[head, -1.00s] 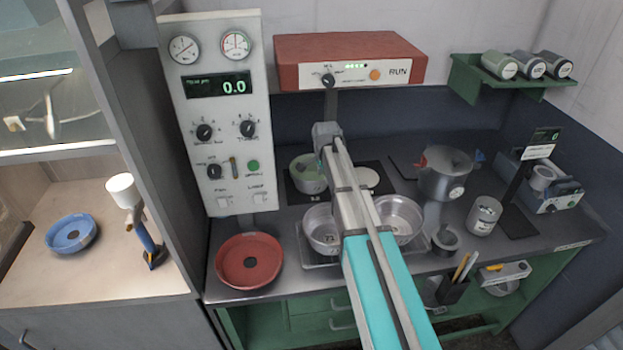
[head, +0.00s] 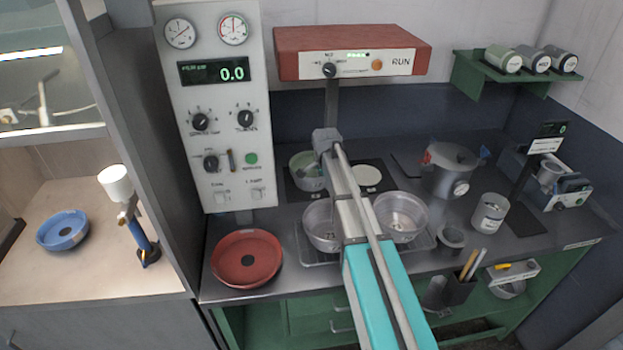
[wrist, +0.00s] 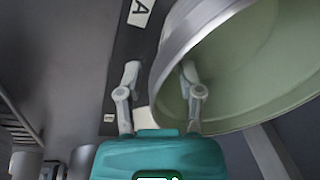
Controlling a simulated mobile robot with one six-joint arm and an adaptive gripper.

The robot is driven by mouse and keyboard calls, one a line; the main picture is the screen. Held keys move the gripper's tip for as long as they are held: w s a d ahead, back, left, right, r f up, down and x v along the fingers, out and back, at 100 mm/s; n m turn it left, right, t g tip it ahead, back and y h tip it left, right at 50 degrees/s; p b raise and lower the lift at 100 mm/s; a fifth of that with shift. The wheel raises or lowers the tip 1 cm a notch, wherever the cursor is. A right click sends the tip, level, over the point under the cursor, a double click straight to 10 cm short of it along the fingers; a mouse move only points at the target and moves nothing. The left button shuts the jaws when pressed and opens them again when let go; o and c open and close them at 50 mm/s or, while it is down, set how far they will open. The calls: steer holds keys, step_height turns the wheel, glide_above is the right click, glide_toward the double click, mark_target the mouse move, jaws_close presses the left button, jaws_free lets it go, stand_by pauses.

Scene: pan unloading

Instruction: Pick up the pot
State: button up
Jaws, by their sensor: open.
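The pot (head: 306,178) has a pale green inside and a grey metal outside. My gripper (wrist: 160,72) is open and empty. Its left finger is outside the pot, and its right finger overlaps the rim and green inside. I cannot tell whether either finger touches the wall. In the head view my arm hides the fingers.
Two round metal bowls (head: 401,218) sit in a rack in front. A red dish (head: 246,284) lies front left. A lidded grey pot (head: 452,178) and a jar (head: 489,214) stand right. A red control box (head: 300,62) is above, and a tall gauge panel (head: 213,110) is left.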

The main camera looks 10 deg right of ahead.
stand_by(0.6)
jaws_close()
